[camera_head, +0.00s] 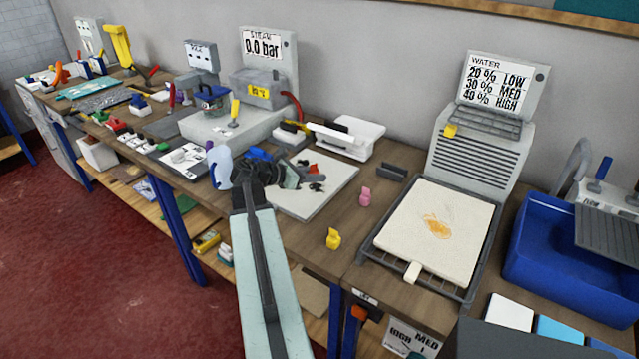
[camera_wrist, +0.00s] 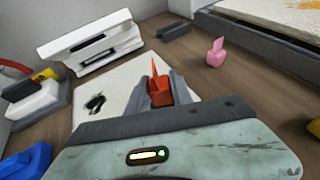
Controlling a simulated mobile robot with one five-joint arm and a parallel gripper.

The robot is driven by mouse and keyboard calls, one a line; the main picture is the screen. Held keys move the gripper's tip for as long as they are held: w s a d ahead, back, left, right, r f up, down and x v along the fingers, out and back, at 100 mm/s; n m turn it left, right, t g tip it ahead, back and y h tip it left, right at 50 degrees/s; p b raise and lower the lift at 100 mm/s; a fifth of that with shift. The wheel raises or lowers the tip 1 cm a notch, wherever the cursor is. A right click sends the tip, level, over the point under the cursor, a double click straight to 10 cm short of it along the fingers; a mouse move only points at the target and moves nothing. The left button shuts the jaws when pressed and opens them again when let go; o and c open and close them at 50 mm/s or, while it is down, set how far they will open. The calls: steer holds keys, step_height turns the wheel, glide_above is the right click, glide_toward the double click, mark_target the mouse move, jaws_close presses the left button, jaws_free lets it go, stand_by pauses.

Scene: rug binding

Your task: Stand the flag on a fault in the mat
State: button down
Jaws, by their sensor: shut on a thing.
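My gripper (camera_wrist: 160,82) is shut on a red flag (camera_wrist: 159,95) with a pointed orange top, which stands upright between the fingers in the wrist view. In the head view my gripper (camera_head: 292,174) is over a flat pale mat (camera_head: 326,198), and a bit of the red flag (camera_head: 313,169) shows beyond it. A dark, ragged mark (camera_wrist: 95,103) lies on the pale mat (camera_wrist: 120,84), left of the gripper in the wrist view. Whether the flag's base touches the mat is hidden by the fingers.
A pink piece (camera_head: 365,197) and a yellow piece (camera_head: 333,238) stand on the bench right of the mat. A cream mat with an orange stain (camera_head: 408,218) lies on a rack at the right. A white tray-like device (camera_head: 345,138) stands behind. A blue tub (camera_head: 560,262) is far right.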

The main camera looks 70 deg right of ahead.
mark_target(320, 188)
steer(key=shift+s+d, duration=0.4)
steer(key=shift+d, duration=0.1)
steer(key=f+b, duration=0.4)
steer(key=shift+s+d+f, duration=0.1)
steer(key=shift+d, duration=0.15)
steer(key=shift+r, duration=0.25)
steer(key=shift+f, duration=0.2)
steer(key=c, duration=1.1)
jaws_free()
steer(key=shift+c, duration=0.2)
steer(key=shift+r, duration=0.1)
